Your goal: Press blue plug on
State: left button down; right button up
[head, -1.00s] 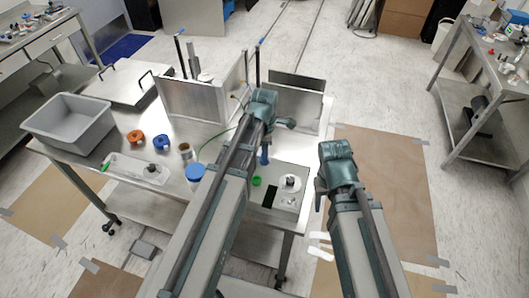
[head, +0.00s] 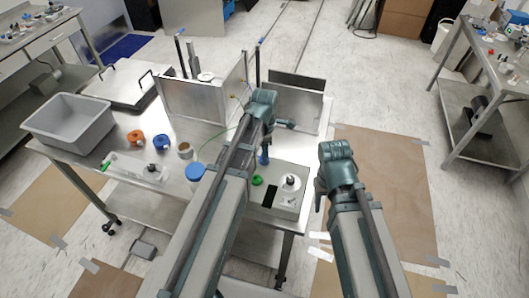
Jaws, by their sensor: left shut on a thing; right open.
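The blue plug (head: 264,158) is a slim upright blue piece near the middle of the steel table (head: 225,140). My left gripper (head: 265,146) is shut on its upper part, at the end of the arm reaching in from the left. The arm hides part of the jaws, and I cannot tell whether the plug's lower end touches what is under it. My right gripper (head: 321,196) is open and empty, beyond the table's right edge and apart from the plug.
A grey box (head: 277,213) with a white round fitting (head: 291,183) and a green cap (head: 257,180) stands near the plug.

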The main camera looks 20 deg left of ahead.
pick_arm(q)
jog(key=shift+s, duration=0.1)
grip_release()
jog(key=shift+f, duration=0.1)
dwell(0.3)
jog(key=shift+r, duration=0.2)
jog(key=shift+r+p, duration=2.35)
jog(key=shift+p, duration=0.2)
notch_tip(320, 180, up, 11)
jog(key=p, duration=1.1)
